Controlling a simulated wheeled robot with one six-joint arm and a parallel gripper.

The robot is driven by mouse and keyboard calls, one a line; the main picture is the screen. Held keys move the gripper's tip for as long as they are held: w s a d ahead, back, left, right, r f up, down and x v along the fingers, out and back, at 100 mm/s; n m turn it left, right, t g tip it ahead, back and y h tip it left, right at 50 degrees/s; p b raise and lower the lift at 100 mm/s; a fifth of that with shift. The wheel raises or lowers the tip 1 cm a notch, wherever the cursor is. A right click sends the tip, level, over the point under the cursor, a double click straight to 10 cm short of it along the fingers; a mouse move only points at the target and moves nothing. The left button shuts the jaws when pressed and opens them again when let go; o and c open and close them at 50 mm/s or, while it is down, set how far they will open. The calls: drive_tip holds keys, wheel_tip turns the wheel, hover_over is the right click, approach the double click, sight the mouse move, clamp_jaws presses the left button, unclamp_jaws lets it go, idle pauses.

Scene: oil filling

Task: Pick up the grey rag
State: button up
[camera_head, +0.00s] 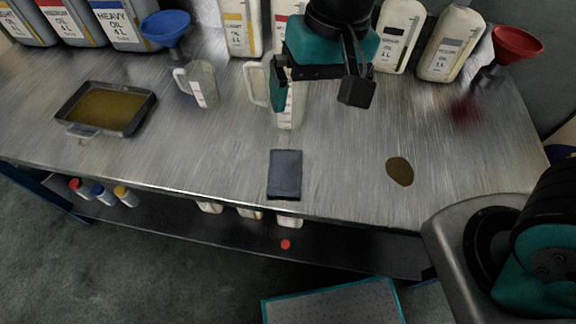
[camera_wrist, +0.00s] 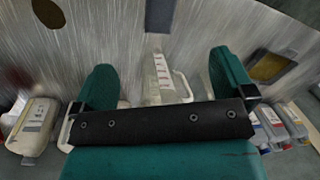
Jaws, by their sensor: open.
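The grey rag (camera_head: 285,174) is a flat, dark grey rectangle on the metal workbench (camera_head: 225,150), close to its front edge. In the wrist view the rag (camera_wrist: 160,16) shows at the top middle, cut off by the frame. My gripper (camera_head: 318,88) is open and empty above the back part of the bench, farther back than the rag and apart from it. Its two teal fingers (camera_wrist: 166,78) stand wide apart in the wrist view, with a measuring jug (camera_wrist: 157,77) seen between them.
The jug (camera_head: 287,112) stands partly hidden behind my gripper; another jug (camera_head: 203,84) is to its left. A drip tray (camera_head: 107,108) of oil sits at left. An oil spill (camera_head: 400,171) lies right of the rag. Bottles and funnels line the back. Bench around the rag is clear.

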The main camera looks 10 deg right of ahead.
drive_tip(key=w+a+f+m+h, duration=0.2)
drive_tip(key=w+a+f+m, duration=0.15)
drive_tip(key=f, duration=0.35)
hover_over(285, 173)
wheel_tip(285, 173, down, 11)
drive_tip(key=shift+w+f, duration=0.15)
drive_tip(key=shift+f+p, duration=0.3)
drive_tip(key=shift+f, duration=2.55)
drive_tip(key=c, duration=1)
